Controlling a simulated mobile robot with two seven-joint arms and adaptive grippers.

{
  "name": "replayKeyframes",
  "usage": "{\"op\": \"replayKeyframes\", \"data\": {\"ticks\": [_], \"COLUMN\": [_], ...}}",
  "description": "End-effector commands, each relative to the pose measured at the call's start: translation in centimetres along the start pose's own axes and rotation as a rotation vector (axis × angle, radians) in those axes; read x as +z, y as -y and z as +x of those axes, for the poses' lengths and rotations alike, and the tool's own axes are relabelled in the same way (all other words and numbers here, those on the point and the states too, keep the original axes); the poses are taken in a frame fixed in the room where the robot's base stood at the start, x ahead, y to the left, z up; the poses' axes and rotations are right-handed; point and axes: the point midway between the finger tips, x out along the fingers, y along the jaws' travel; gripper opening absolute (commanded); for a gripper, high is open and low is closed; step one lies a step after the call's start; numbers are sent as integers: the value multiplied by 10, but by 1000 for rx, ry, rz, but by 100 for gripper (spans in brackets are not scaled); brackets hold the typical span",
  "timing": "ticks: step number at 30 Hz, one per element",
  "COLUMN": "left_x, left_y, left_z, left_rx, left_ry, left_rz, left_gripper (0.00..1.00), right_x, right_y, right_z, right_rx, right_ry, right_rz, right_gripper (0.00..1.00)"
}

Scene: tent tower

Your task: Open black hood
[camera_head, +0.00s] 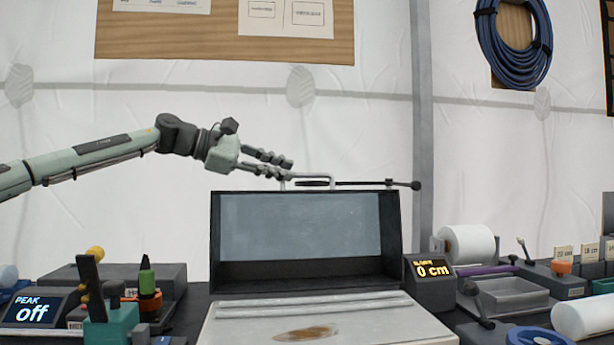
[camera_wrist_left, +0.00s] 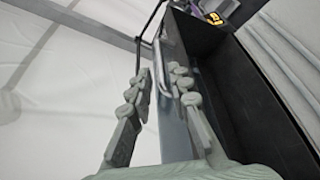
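The black hood (camera_head: 391,240) stands at the middle of the bench, a dark box-like frame with a blue-grey panel (camera_head: 300,226) inside it. A pale bent handle (camera_head: 331,180) and a dark rod with a round knob (camera_head: 416,185) run along its top edge. My left gripper (camera_head: 290,168) reaches in from the left just above that top edge, beside the handle. In the left wrist view my gripper's fingers (camera_wrist_left: 161,72) are apart, with the metal handle (camera_wrist_left: 158,52) showing between them. I cannot tell whether they touch it. My right gripper is out of view.
A pale plate (camera_head: 320,328) with a brown stain lies in front of the hood. A "0 cm" display (camera_head: 432,270) stands close at its right. A "PEAK off" display (camera_head: 32,310) and small tools crowd the left; trays and white rolls (camera_head: 467,243) fill the right.

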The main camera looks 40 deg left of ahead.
Motion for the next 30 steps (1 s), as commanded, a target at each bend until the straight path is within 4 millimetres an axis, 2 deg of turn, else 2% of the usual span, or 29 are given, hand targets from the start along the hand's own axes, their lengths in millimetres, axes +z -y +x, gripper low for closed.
{"op": "replayKeyframes", "data": {"ticks": [1,6,12,17,25,26,30], "left_x": [0,0,0,0,0,0,0], "left_y": [0,0,0,0,0,0,0], "left_z": [8,34,57,65,66,66,66], "left_rx": [-5,-6,-4,-2,0,-1,-1], "left_ry": [-3,-4,-3,-2,0,-1,-1], "left_rz": [-2,-2,-1,-1,-1,-1,-1], "left_gripper": [19,19,19,19,19,18,0], "right_x": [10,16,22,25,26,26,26], "right_y": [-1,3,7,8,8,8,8], "right_z": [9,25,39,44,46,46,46], "right_rx": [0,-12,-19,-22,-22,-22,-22], "right_ry": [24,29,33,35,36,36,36], "right_rz": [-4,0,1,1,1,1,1], "right_gripper": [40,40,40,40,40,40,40]}}
